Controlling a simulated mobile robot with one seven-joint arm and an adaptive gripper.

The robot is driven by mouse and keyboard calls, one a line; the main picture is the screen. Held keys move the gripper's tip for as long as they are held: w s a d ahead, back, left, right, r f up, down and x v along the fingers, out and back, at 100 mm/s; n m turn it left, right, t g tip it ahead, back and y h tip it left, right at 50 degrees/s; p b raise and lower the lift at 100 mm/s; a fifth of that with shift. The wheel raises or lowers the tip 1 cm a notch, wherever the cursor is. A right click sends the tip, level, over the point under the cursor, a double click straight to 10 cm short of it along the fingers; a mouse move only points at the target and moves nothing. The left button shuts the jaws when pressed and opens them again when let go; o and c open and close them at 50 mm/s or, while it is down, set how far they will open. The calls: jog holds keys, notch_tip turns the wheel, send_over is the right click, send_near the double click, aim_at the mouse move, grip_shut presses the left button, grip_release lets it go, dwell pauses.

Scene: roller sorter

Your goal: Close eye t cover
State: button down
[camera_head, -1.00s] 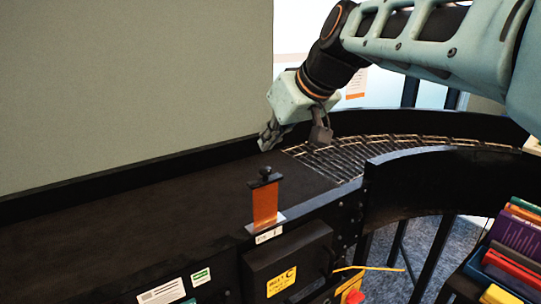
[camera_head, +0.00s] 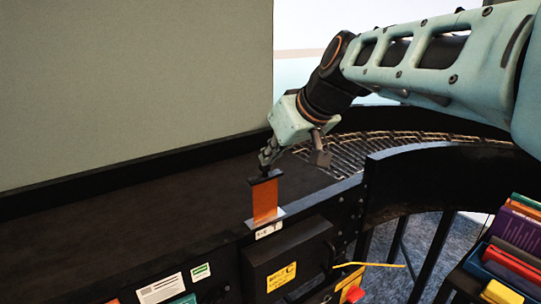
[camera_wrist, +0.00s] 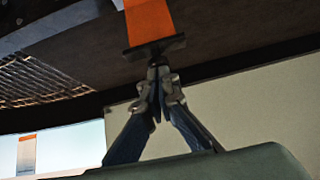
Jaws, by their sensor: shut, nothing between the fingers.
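The eye cover is an upright orange plate (camera_head: 265,200) with a black crossbar (camera_head: 265,177) on top, at the near rail of the black belt in the head view. A small metal foot with a white label (camera_head: 269,230) is at its base. My gripper (camera_head: 266,162) is right at the top of the crossbar, with its fingers together. In the wrist view my gripper (camera_wrist: 158,76) is shut with its tips at the crossbar (camera_wrist: 154,47); the orange plate (camera_wrist: 148,18) extends beyond it. The knob on the crossbar is mostly hidden by the fingertips.
The flat belt (camera_head: 130,212) is clear. A curved roller section (camera_head: 365,152) lies to the right behind a black curved wall (camera_head: 440,180). A control box (camera_head: 288,262) is below the cover. A bin of colored books (camera_head: 510,255) is at lower right.

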aim_at(267, 204)
notch_tip(267, 204, down, 11)
jog(key=b, duration=1)
jog(key=shift+f, duration=0.1)
jog(key=shift+s+f, duration=0.15)
